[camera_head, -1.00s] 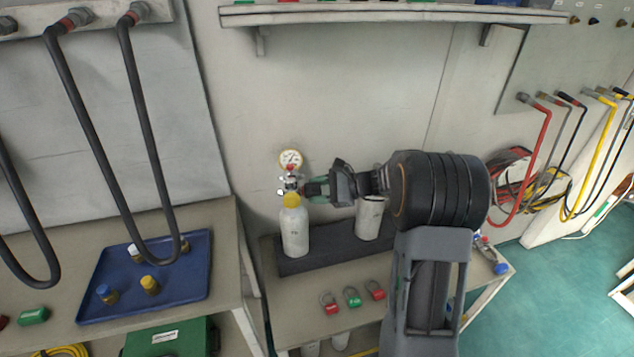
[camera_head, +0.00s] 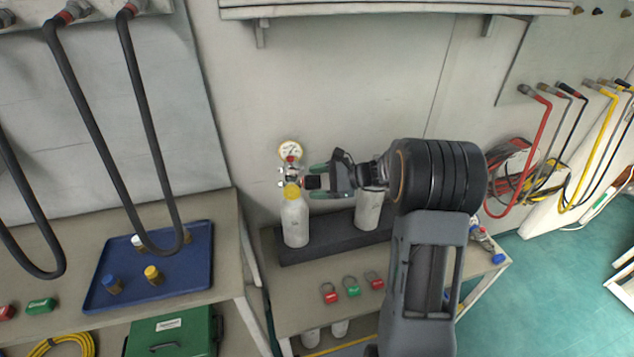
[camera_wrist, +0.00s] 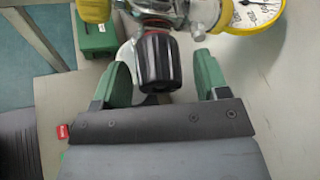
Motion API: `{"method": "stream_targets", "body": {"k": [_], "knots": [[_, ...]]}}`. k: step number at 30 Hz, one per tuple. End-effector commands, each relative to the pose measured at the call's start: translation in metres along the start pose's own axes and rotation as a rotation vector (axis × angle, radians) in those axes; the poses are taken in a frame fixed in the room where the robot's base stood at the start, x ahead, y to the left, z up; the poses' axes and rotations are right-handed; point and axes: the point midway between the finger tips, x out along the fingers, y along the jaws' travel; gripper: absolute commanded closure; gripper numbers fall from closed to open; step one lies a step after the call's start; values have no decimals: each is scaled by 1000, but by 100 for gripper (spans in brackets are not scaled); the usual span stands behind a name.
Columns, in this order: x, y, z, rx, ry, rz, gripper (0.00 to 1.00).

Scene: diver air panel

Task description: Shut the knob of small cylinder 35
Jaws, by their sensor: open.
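A white small cylinder (camera_head: 295,222) with a yellow collar stands upright at the left of the dark block. A metal valve with a gauge (camera_head: 290,151) is on its top. Its black knob (camera_head: 313,181) points right, toward my gripper (camera_head: 318,181). In the wrist view the black ribbed knob (camera_wrist: 158,62) sits between the two green fingers of my gripper (camera_wrist: 160,82), with a gap on both sides. My gripper is open. The cylinder's number is too small to read. A second white cylinder (camera_head: 368,210) stands to the right, partly hidden by my arm.
The wall is close behind the cylinders. Red and green padlocks (camera_head: 352,288) lie on the bench in front of the dark block (camera_head: 327,246). A blue tray (camera_head: 120,299) with several fittings is on the left bench. Hoses hang at both sides.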

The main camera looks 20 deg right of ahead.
Motion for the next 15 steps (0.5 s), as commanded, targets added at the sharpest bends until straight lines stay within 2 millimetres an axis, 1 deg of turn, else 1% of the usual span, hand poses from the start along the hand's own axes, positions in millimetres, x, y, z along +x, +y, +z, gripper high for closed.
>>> {"method": "stream_targets", "body": {"k": [5,8,11,15], "knots": [[0,0,0,0,1,0,33],[-4,0,-1,0,1,-1,33],[-15,0,-1,-1,1,-2,33],[-42,-1,-1,-1,3,-4,33]]}}
